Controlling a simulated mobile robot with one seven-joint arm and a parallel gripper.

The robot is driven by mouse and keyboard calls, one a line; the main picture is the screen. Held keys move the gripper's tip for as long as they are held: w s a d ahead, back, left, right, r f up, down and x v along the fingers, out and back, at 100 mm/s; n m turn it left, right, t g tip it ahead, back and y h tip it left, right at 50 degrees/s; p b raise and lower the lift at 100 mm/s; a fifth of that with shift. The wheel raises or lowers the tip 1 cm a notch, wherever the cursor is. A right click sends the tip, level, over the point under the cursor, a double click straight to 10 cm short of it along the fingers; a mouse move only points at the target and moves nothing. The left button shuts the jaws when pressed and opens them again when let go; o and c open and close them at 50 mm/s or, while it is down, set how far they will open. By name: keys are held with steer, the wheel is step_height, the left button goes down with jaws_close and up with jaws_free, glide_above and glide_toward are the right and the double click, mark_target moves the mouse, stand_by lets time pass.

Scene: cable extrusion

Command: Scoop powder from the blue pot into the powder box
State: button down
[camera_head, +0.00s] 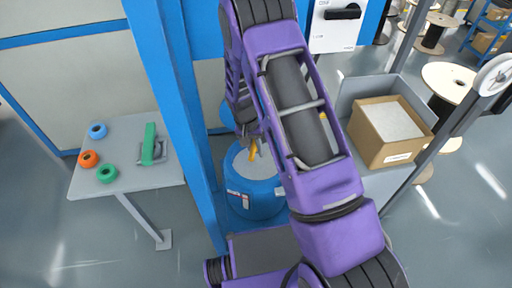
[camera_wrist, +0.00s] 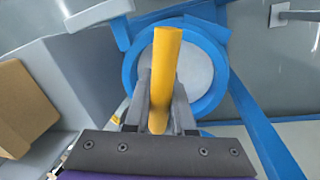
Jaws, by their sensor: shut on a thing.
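The blue pot (camera_head: 257,197) stands on the floor below my arm, with pale grey powder (camera_head: 240,162) inside; in the wrist view its blue rim (camera_wrist: 217,57) circles the powder (camera_wrist: 196,68). My gripper (camera_wrist: 160,110) is shut on a yellow handle (camera_wrist: 166,65), likely the scoop's. In the head view my gripper (camera_head: 250,140) and the yellow piece (camera_head: 253,150) are over the pot opening. The scoop's bowl is hidden, so I cannot tell whether it holds powder. The powder box (camera_head: 389,152) is an open cardboard box at right, filled with light grey powder; its side shows in the wrist view (camera_wrist: 22,105).
A blue post (camera_head: 180,110) stands just left of the pot. The powder box sits on a grey stand (camera_head: 378,88) with a raised back wall. A grey table (camera_head: 125,140) at left holds tape rolls (camera_head: 97,130) and a green-handled tool (camera_head: 150,145).

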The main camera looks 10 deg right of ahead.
step_height(320, 180, down, 8)
steer(key=b, duration=0.5)
steer(key=shift+f, duration=0.25)
steer(key=shift+f+b, duration=0.1)
steer(key=shift+b, duration=0.2)
steer(key=shift+f+b, duration=0.35)
steer(key=shift+f, duration=0.75)
stand_by(0.4)
steer(key=shift+f, duration=0.7)
